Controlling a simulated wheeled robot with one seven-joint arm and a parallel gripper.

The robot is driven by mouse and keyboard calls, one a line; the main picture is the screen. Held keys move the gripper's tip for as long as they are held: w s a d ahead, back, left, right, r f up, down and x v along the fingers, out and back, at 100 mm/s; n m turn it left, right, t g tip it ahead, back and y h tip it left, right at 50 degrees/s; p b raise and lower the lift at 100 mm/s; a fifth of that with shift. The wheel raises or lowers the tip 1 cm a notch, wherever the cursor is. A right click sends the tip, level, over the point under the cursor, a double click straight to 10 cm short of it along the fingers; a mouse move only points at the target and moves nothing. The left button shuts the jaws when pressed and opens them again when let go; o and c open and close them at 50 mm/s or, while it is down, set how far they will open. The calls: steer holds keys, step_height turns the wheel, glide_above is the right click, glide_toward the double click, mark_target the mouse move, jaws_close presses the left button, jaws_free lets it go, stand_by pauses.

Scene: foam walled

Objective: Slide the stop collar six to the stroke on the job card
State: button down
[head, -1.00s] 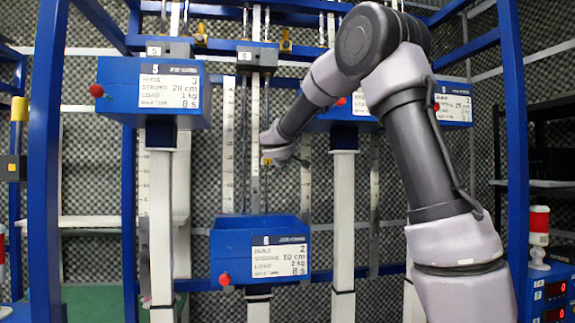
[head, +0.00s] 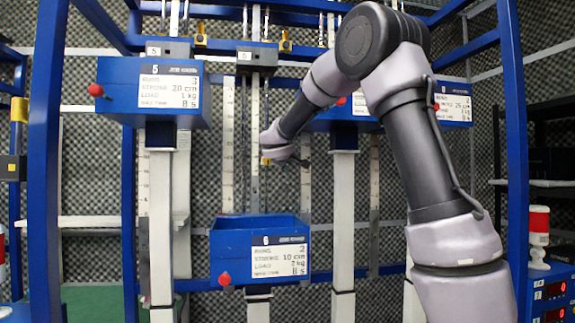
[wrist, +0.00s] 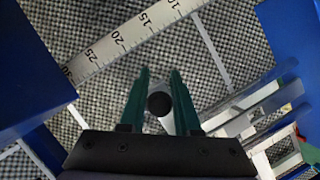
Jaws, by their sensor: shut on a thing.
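My gripper (head: 272,156) is in front of the middle upright of the frame, below the block marked 6 (head: 257,56). A small yellow piece, apparently stop collar six (head: 266,161), shows at its tip. In the wrist view my gripper's green fingers (wrist: 160,78) are closed about a dark round knob (wrist: 159,103), apparently the collar's. The collar's body is mostly hidden. The ruler (wrist: 130,38) beside it reads 10, 15, 20 and 25; the collar's exact reading cannot be told. Job card six (head: 280,258) reads stroke 10 cm, runs 2, load 2 kg, 8 s.
A blue box with card five (head: 170,85) hangs at left; its stroke is 20 cm. Another blue box with a card (head: 453,104) is partly behind my arm. Blue posts (head: 45,160) stand at both sides. The blue box of station six (head: 230,245) is below my gripper.

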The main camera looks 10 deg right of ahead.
steer(key=shift+a, duration=0.45)
step_height(320, 180, up, 20)
stand_by(0.4)
steer(key=c, duration=0.6)
jaws_free()
steer(key=shift+a, duration=0.1)
steer(key=shift+d, duration=0.3)
steer(key=v, duration=1)
steer(key=shift+s+a+r, duration=0.1)
steer(key=shift+s, duration=0.25)
